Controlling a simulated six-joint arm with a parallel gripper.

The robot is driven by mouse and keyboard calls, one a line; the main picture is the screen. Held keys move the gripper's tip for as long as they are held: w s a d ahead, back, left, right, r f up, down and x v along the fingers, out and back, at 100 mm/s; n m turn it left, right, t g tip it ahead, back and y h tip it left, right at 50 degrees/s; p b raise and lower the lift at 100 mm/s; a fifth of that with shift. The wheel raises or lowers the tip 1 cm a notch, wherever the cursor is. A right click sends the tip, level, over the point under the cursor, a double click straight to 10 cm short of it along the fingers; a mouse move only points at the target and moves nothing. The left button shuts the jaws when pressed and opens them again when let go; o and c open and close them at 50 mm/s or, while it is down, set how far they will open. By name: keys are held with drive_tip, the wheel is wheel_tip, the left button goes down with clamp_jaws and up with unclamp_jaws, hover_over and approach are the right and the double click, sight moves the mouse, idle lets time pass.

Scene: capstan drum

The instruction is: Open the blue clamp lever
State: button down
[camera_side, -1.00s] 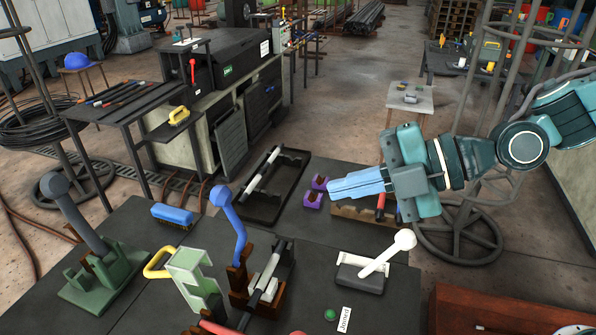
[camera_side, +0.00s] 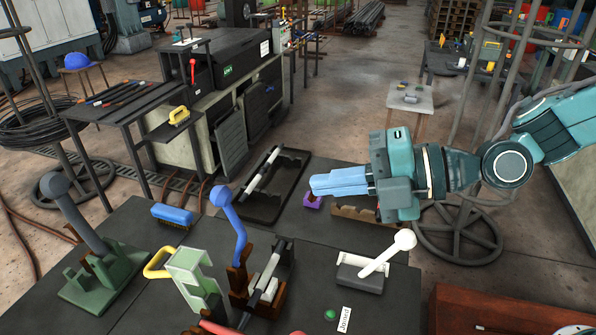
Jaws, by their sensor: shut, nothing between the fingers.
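The blue clamp lever (camera_side: 230,213) stands nearly upright on a brown clamp base (camera_side: 240,283) at the front middle of the dark table. Its round knob is at the top, tilted to the left. A grey and dark rod (camera_side: 264,285) lies in the clamp beside it. My gripper (camera_side: 314,185) is shut and empty, its light blue fingers pointing left. It is to the right of the lever and apart from it, above the back right part of the table.
A white lever (camera_side: 390,253) stands to the right. A grey lever on a green base (camera_side: 98,270), a yellow-handled green block (camera_side: 190,275) and a blue brush (camera_side: 172,215) are to the left. Behind are a dark tray (camera_side: 265,210) and a purple block (camera_side: 313,201).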

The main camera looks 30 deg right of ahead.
sight(226, 188)
drive_tip(key=x, duration=1.2)
drive_tip(key=shift+w+f, duration=0.1)
drive_tip(key=shift+f, duration=0.05)
drive_tip(key=shift+w+a, duration=0.15)
drive_tip(key=shift+a, duration=0.05)
drive_tip(key=shift+w+a+r+g+h, duration=0.3)
drive_tip(key=shift+w+a+g+h, duration=0.3)
drive_tip(key=shift+w+a+h, duration=0.25)
drive_tip(key=shift+w+a+g+h, duration=0.45)
drive_tip(key=shift+w+a+g, duration=0.05)
drive_tip(key=shift+w+a, duration=0.55)
drive_tip(key=shift+g+h, duration=0.6)
drive_tip(key=shift+h, duration=0.1)
drive_tip(key=shift+w+a+f, duration=0.2)
drive_tip(key=shift+w+a, duration=0.6)
drive_tip(key=shift+a, duration=0.05)
drive_tip(key=shift+w+a+f, duration=0.25)
drive_tip(key=shift+w+a, duration=0.55)
drive_tip(key=shift+w, duration=0.05)
drive_tip(key=shift+f, duration=0.1)
drive_tip(key=r+v, duration=0.1)
drive_tip(key=v, duration=1.3)
drive_tip(key=shift+w+a+r, duration=0.2)
drive_tip(key=shift+w+a, duration=0.1)
drive_tip(key=shift+a, duration=0.05)
